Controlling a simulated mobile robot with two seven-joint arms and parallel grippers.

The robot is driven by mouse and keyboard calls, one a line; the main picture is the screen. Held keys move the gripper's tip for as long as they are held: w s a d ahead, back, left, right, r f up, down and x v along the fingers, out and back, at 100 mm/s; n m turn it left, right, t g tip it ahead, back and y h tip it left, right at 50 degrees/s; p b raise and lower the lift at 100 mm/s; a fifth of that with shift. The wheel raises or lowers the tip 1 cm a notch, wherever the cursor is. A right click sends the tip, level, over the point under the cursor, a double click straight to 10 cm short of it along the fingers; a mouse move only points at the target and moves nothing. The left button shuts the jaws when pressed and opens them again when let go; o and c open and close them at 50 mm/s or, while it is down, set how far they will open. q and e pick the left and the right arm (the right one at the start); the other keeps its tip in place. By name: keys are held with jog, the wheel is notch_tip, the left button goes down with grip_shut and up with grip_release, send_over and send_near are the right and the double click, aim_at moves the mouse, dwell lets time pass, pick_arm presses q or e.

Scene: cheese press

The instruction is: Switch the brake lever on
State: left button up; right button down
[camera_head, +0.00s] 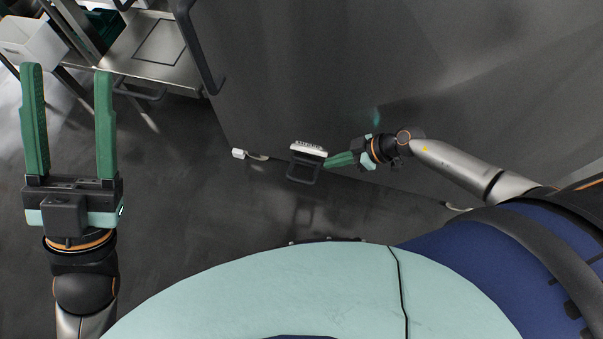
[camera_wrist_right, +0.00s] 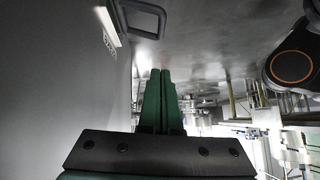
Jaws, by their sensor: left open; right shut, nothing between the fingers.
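The brake lever is a dark loop-shaped handle (camera_head: 303,172) below a white labelled plate (camera_head: 309,149), low on the grey panel in the head view. In the right wrist view the dark loop (camera_wrist_right: 160,14) and the white plate (camera_wrist_right: 108,25) show at the top left. My right gripper (camera_head: 328,161) is shut and empty, its green fingertips just right of the lever. In the right wrist view its closed fingers (camera_wrist_right: 160,72) show a gap to the loop; I cannot tell the depth. My left gripper (camera_head: 67,68) is open and empty at the far left, away from the lever.
A large grey panel (camera_head: 330,80) stands behind the lever, with a dark bar handle (camera_head: 198,50) at its left. A metal cart (camera_head: 160,55) with a white bin (camera_head: 30,38) stands at the upper left. The dark floor (camera_head: 190,190) between my grippers is clear.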

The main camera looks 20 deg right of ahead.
jog(key=b, duration=0.7)
send_over(295, 179)
jog(key=d, duration=0.3)
jog(key=f, duration=0.5)
jog(key=s+f, duration=0.1)
jog(key=f, duration=0.1)
jog(key=shift+f, duration=0.25)
notch_tip(295, 179, down, 2)
jog(key=shift+f+b, duration=0.1)
jog(key=shift+b, duration=0.5)
jog(key=shift+s+a+f+b, duration=0.1)
jog(key=shift+s+f+b, duration=0.05)
jog(key=shift+f+b, duration=0.45)
pick_arm(q)
notch_tip(295, 179, down, 10)
jog(key=d, duration=0.1)
jog(key=shift+w+g, duration=0.2)
jog(key=shift+g, duration=0.2)
jog(key=shift+r+n, duration=0.15)
jog(key=shift+n, duration=0.25)
